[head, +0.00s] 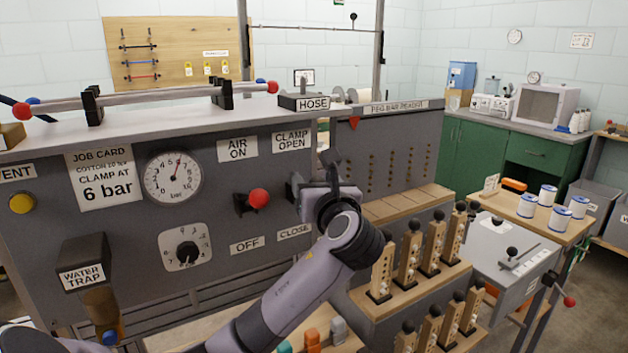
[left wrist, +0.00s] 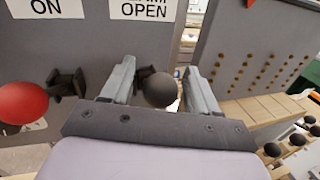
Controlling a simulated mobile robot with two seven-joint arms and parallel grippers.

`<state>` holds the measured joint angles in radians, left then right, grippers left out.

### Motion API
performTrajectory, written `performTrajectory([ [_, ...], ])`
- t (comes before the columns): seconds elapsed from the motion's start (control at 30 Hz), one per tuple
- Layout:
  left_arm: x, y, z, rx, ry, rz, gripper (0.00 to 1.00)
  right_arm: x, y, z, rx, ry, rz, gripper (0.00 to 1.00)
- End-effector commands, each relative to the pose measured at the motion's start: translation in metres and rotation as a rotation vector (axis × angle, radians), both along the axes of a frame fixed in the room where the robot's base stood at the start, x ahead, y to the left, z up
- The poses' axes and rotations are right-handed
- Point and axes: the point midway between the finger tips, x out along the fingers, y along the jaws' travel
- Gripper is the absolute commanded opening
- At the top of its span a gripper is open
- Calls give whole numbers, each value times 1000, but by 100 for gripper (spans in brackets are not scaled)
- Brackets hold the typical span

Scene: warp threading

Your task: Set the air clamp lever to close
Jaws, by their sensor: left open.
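The grey panel (head: 100,225) carries a "CLAMP OPEN" label (head: 292,141) above and a "CLOSE" label (head: 294,232) below the clamp lever's place. In the head view my left gripper (head: 328,178) is in front of the panel's right end, over the clamp lever, and hides most of it. In the left wrist view the lever's black ball knob (left wrist: 160,90) sits between the two open fingers, with a gap on each side. Its dark bracket (left wrist: 145,74) shows behind the knob. Whether the lever tilts up or down is hard to tell. My right gripper is out of view.
The red-knobbed air lever (head: 259,198) is just left of the clamp lever. A pressure gauge (head: 173,177) and a regulator dial (head: 187,250) are further left. Wooden racks of black-topped pegs (head: 408,252) stand to the lower right, close to my arm.

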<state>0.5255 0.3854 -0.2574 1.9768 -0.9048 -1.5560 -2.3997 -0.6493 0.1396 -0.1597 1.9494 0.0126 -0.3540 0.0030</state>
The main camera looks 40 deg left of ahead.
Motion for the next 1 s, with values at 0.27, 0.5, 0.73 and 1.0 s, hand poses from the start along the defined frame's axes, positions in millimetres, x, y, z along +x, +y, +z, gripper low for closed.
performTrajectory([
  [0.27, 6, 9, 0, -2, -1, -2, 60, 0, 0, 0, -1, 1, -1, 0],
  [0.5, 5, 9, 0, -2, -1, -2, 21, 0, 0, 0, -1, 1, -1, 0],
  [0.73, 6, 9, 0, -1, -2, -1, 0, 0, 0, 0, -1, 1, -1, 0],
  [1.0, 17, 9, -2, 25, -10, 3, 0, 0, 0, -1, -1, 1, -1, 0],
])
